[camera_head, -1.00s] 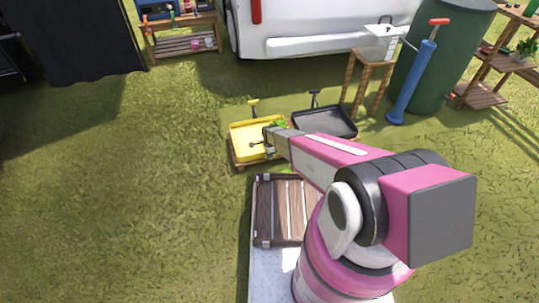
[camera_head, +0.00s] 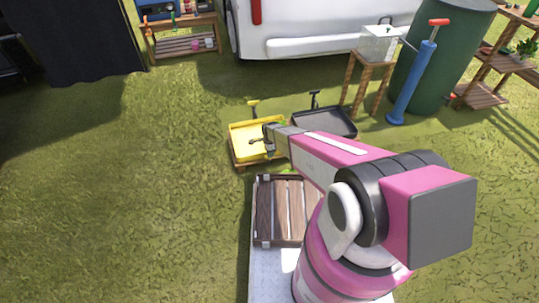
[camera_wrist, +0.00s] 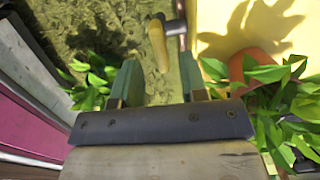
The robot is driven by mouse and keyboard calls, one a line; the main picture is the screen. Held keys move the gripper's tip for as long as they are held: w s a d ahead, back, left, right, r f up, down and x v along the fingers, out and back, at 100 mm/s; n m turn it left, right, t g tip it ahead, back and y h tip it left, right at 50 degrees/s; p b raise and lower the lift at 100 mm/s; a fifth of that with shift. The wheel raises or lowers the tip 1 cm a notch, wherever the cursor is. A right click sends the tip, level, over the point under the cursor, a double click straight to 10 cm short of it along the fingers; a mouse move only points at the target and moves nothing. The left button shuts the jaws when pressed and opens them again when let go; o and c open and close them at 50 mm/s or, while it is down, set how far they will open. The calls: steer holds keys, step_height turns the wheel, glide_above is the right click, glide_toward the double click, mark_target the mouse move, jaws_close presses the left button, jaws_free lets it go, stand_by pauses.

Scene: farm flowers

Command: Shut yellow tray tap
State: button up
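The yellow tray (camera_head: 240,148) stands on the grass left of a black tray, with its yellow tap (camera_head: 253,104) at the far edge. In the wrist view, the tap's yellow handle (camera_wrist: 157,46) and post show ahead of my gripper, beside the yellow tray wall (camera_wrist: 222,25). My gripper (camera_wrist: 158,82) is open, with two green fingers apart. The handle appears in the gap beyond the fingertips, and I see no contact. In the head view, my gripper (camera_head: 268,138) is over the right part of the yellow tray, and my arm hides part of it.
Leafy plants (camera_wrist: 290,110) and an orange pot (camera_wrist: 252,64) crowd the right of my gripper; more leaves (camera_wrist: 92,82) are at left. The black tray (camera_head: 325,122) is close on the right. A wooden crate (camera_head: 285,208) stands in front. Grass at left is clear.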

step_height(320, 180, up, 8)
steer(key=shift+r, duration=0.15)
stand_by(0.5)
steer(key=s+d+r+n, duration=0.5)
steer(key=s+d+r, duration=0.1)
steer(key=r, duration=0.4)
steer(key=s+d+r+n, duration=0.5)
steer(key=s+d+r, duration=0.1)
steer(key=r, duration=0.4)
steer(key=s+d+r+n, duration=0.5)
steer(key=s+d+r, duration=0.2)
steer(key=r, duration=0.3)
steer(key=shift+r, duration=0.15)
steer(key=shift+d, duration=0.1)
